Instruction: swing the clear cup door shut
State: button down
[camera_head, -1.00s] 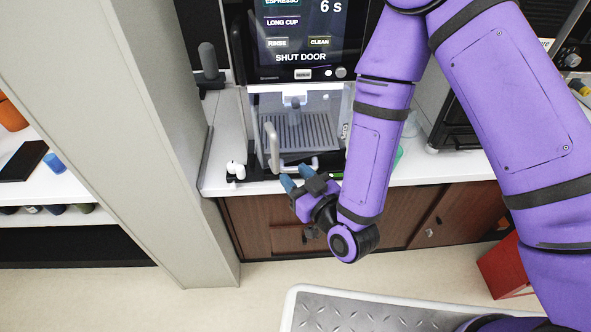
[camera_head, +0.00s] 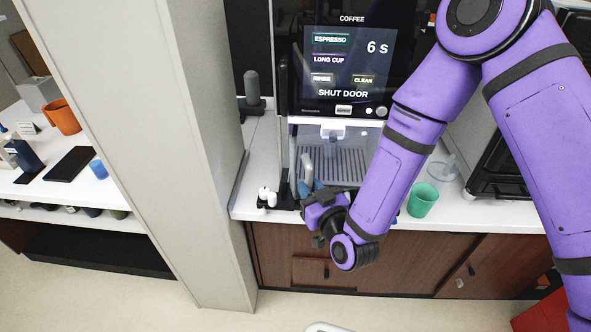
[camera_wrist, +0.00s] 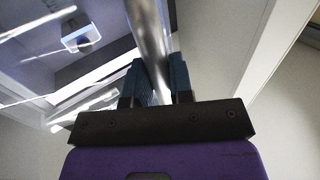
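The coffee machine (camera_head: 345,108) stands on the counter, with "SHUT DOOR" on its screen. Its cup bay (camera_head: 345,160) shows below the screen. The door's pale upright handle (camera_head: 307,165) stands in front of the bay's left side; the clear panel itself is hard to make out. My gripper (camera_head: 312,187) is at the handle's lower part. In the wrist view, the shiny handle bar (camera_wrist: 150,35) runs down between my two blue fingertips (camera_wrist: 160,82). Whether the fingers press on the bar is not clear.
A green cup (camera_head: 422,200) and a clear glass piece (camera_head: 443,168) stand on the counter right of my forearm. Small white-topped items (camera_head: 267,197) are left of the gripper. A pale pillar (camera_head: 190,130) rises at left.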

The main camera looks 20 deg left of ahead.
aim_at(300, 176)
jog(key=shift+x, duration=3.1)
jog(key=shift+w+a, duration=0.45)
jog(key=shift+w, duration=0.1)
jog(key=c, duration=0.9)
grip_release()
jog(key=shift+s, duration=0.1)
